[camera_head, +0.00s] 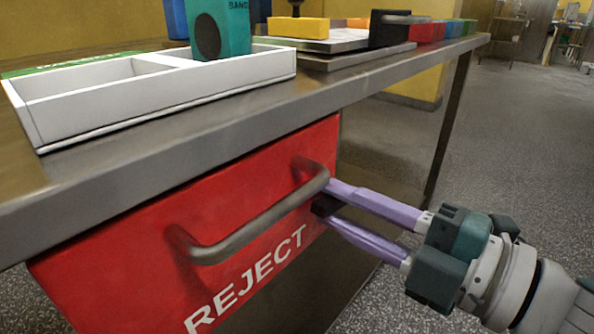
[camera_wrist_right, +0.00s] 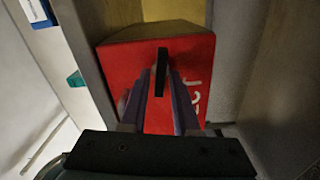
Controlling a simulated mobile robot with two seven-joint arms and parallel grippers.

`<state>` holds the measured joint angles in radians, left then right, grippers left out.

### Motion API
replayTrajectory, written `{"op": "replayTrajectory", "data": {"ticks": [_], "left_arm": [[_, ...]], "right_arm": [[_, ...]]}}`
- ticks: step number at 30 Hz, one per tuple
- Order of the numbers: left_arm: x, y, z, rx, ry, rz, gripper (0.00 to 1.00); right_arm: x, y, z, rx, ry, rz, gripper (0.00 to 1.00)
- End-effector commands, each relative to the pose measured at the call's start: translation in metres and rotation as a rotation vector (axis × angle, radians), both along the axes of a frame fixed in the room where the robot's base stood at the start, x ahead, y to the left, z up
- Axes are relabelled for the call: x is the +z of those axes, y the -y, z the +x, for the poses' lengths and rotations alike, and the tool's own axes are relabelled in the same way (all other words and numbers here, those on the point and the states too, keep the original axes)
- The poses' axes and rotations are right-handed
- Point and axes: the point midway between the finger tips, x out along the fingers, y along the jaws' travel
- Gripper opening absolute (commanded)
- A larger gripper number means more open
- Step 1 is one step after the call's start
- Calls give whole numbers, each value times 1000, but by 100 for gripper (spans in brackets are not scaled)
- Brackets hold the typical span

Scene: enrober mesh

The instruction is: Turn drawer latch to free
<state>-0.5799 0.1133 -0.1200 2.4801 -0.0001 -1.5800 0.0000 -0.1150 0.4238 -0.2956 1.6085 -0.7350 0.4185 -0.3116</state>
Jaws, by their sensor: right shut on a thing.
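The red drawer (camera_head: 130,275) marked REJECT hangs under the table edge, with a grey bar handle (camera_head: 255,225) on its front. The small black drawer latch (camera_head: 321,207) is at the drawer's right end, beside the handle. My right gripper (camera_head: 329,203) comes in from the right, its purple fingers shut on the latch. In the right wrist view the black latch (camera_wrist_right: 161,70) stands upright between the two fingers, against the red drawer face (camera_wrist_right: 190,60). The latch is partly hidden by the fingers in the head view. My left gripper is not in view.
A metal table edge (camera_head: 240,125) runs just above the drawer and my right gripper. On the table stand a white divided tray (camera_head: 75,120), a teal box (camera_head: 221,30), a yellow block (camera_head: 298,27) and several coloured bins at the back. Open floor (camera_head: 520,130) lies to the right.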

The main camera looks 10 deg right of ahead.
Motion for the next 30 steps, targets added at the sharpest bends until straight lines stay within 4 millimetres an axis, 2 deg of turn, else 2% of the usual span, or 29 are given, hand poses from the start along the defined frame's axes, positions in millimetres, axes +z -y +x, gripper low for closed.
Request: {"op": "replayTrajectory", "data": {"ticks": [12,28,29,30], "left_arm": [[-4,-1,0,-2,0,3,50],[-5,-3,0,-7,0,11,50],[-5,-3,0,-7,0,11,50],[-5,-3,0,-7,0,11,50]], "right_arm": [[-1,0,0,1,113,-143,0],[-1,0,0,1,126,-162,0],[-1,0,0,1,126,-162,31],[-1,0,0,1,126,-162,35]]}}
